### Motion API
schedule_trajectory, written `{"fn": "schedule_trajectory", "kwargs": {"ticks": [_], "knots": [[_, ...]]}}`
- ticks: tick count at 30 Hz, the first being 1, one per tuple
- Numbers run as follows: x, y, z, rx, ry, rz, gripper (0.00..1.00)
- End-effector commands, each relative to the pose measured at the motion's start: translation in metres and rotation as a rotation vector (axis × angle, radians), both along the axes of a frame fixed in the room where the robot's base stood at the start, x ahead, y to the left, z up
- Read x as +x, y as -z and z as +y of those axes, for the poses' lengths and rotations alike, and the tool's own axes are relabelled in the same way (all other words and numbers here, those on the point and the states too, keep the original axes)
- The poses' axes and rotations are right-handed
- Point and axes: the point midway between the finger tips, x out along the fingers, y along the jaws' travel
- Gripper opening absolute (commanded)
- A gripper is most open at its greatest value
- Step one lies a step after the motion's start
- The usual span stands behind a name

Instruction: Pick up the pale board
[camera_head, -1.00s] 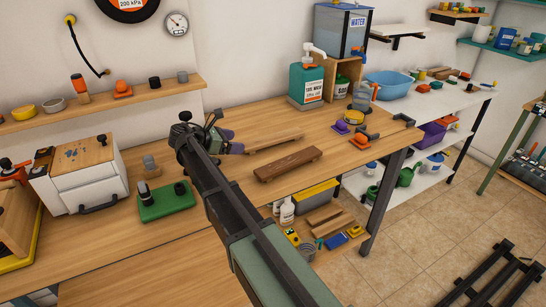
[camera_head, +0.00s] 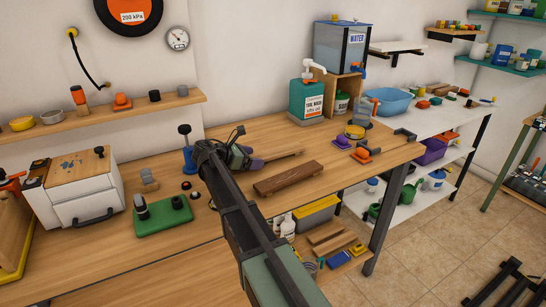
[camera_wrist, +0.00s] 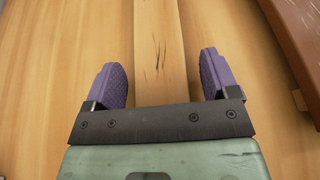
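The pale board (camera_head: 284,156) lies flat on the wooden bench, its left part hidden behind my arm in the head view. In the wrist view the pale board (camera_wrist: 156,45) runs up the picture between my two purple fingers. My gripper (camera_wrist: 158,75) is open, one finger on each side of the board, with bare bench showing between each finger and the board. In the head view my gripper (camera_head: 245,157) is at the board's left end. I cannot tell its exact height above the bench.
A dark brown board (camera_head: 288,180) lies close by, to the right in the wrist view. A blue stand with a black knob (camera_head: 187,155) is left of my gripper. A green block (camera_head: 162,215) and a white box (camera_head: 78,190) stand farther left. A teal soap bottle (camera_head: 306,97) is behind.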

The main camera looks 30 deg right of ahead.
Motion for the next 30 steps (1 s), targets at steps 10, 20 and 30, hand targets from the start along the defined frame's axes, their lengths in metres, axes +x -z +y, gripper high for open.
{"fn": "schedule_trajectory", "kwargs": {"ticks": [10, 20, 30], "knots": [[0.0, 0.0, 0.0, 0.0, 0.0, 0.0, 0.28], [0.0, -0.005, 0.0, 0.0, 0.0, 0.0, 0.28], [0.0, -0.068, 0.0, 0.0, 0.0, 0.0, 0.28]]}}
